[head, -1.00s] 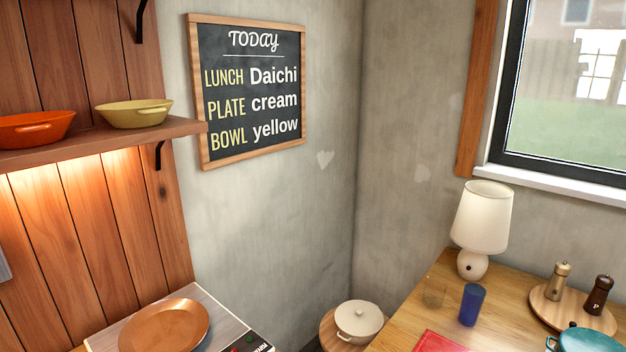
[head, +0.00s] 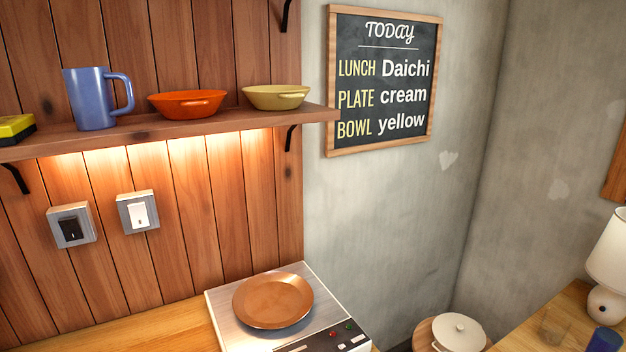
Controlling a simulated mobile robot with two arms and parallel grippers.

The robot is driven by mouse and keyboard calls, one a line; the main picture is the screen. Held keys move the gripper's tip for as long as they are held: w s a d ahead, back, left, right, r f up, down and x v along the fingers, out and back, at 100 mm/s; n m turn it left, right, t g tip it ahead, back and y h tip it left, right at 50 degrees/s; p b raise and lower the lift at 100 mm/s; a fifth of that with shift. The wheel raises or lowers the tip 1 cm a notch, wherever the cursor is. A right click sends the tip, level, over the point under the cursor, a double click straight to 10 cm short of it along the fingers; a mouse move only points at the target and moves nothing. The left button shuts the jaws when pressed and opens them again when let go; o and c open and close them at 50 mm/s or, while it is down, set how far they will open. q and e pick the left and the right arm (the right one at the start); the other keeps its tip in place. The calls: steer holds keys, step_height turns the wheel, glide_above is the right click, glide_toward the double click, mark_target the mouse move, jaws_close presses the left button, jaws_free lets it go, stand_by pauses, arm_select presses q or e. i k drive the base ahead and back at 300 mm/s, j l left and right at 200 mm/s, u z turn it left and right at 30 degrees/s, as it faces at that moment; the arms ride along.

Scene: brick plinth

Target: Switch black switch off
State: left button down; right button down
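The black switch (head: 71,228) is a dark rocker in a square grey plate on the wood-plank wall, at the left of the head view, below the shelf. I cannot tell from its rocker which way it is set. A white switch (head: 139,214) in a similar grey plate is just to its right. The planks under the shelf are lit by a warm light. Neither of my grippers is in view.
A wooden shelf (head: 170,129) above the switches holds a blue mug (head: 92,99), an orange bowl (head: 188,104), a yellow bowl (head: 276,96) and a yellow-black sponge (head: 15,128). A copper plate (head: 272,301) sits on a white appliance (head: 330,323) on the counter below.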

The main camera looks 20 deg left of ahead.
mark_target(70, 228)
steer(key=u, duration=1.95)
steer(key=l, duration=0.15)
